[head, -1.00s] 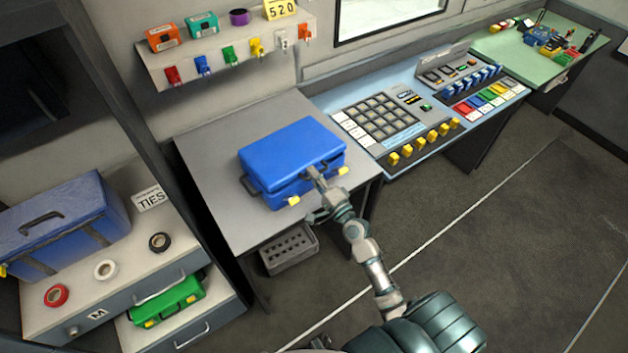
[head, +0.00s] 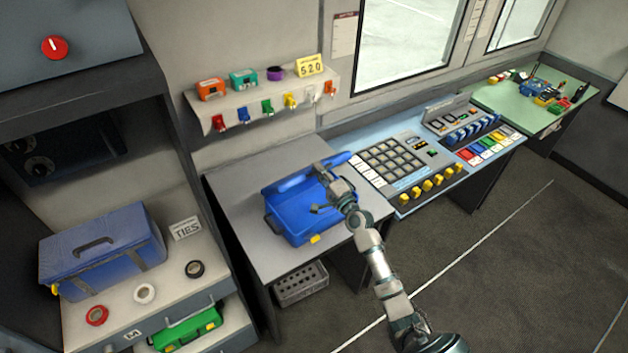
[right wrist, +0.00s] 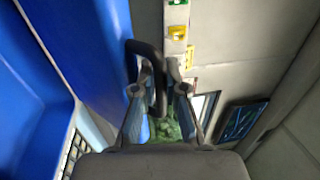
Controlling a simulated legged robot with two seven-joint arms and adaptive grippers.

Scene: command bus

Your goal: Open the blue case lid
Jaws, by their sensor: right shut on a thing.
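The blue case (head: 288,222) stands on the grey table, its lid (head: 300,179) swung up and its inside partly showing. The lid's near part is hidden behind my right gripper (head: 326,174), which is at the lid's raised edge. In the right wrist view, my right gripper (right wrist: 158,74) is shut on a dark handle (right wrist: 152,52). The blue lid (right wrist: 92,45) is left of the fingers, and the open case body (right wrist: 28,105) is further left. My left gripper is not in view.
The grey table (head: 238,185) has bare room left of the case. A button console (head: 412,172) adjoins on the right. A shelf (head: 268,104) with colored items hangs behind. Another blue case (head: 100,255) stands on the left cabinet. A grey crate (head: 300,285) is below the table.

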